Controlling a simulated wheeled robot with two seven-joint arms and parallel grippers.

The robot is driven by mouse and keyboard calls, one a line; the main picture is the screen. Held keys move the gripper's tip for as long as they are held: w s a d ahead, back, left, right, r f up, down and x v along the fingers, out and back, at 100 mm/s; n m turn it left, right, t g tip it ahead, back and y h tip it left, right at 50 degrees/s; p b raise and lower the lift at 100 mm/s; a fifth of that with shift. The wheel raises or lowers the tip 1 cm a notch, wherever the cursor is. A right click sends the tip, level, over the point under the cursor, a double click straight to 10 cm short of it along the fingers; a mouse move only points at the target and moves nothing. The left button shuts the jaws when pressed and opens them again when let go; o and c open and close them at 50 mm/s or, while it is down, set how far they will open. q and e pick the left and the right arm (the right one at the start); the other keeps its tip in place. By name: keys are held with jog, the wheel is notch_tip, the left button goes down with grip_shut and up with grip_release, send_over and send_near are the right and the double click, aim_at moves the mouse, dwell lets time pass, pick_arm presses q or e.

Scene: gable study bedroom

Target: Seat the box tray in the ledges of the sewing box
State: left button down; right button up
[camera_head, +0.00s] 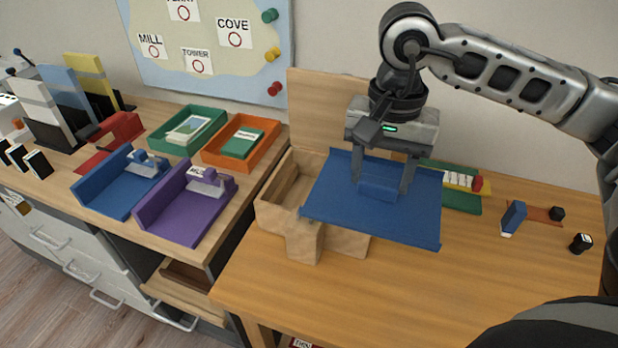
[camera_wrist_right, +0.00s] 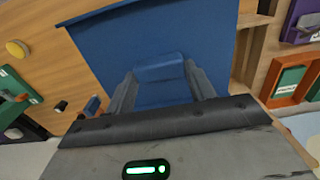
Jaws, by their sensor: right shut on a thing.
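The sewing box (camera_head: 304,242) is an open light-wood box on the table, with its lid (camera_head: 322,112) standing up at the back. Its left part shows open; the rest is hidden under the tray. The blue box tray (camera_head: 398,222) hangs over the box's right side and reaches past it to the right, slightly tilted. My right gripper (camera_head: 382,186) is shut on the tray's raised middle grip. In the right wrist view the fingers (camera_wrist_right: 165,85) flank that grip on the blue tray (camera_wrist_right: 190,42). Whether the tray touches the box I cannot tell. My left gripper is not in view.
Left of the box, a counter holds a purple tray (camera_head: 186,215), a blue holder (camera_head: 100,196), an orange bin (camera_head: 212,159) and a green bin (camera_head: 158,143). Right of the tray lie a blue block (camera_head: 514,217) and small black items. The table's front is clear.

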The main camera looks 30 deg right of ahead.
aim_at(346, 162)
jog(key=w+f, duration=0.1)
jog(key=w, duration=0.1)
jog(key=w+f+p, duration=0.1)
jog(key=w, duration=0.2)
jog(key=w+f, duration=0.1)
jog(key=w, duration=0.2)
jog(key=shift+w+p, duration=0.15)
jog(key=shift+p, duration=0.15)
jog(key=w+f, duration=0.2)
jog(key=f, duration=0.1)
jog(key=w+f+p, duration=0.1)
jog(key=w+f, duration=0.1)
jog(key=f, duration=0.1)
jog(key=w+f, duration=0.2)
jog(key=f, duration=0.1)
jog(key=shift+w+d+f, duration=0.1)
jog(key=shift+f, duration=0.4)
jog(key=shift+f, duration=0.1)
jog(key=shift+f, duration=0.15)
jog(key=o, duration=1.1)
jog(key=shift+c, duration=0.2)
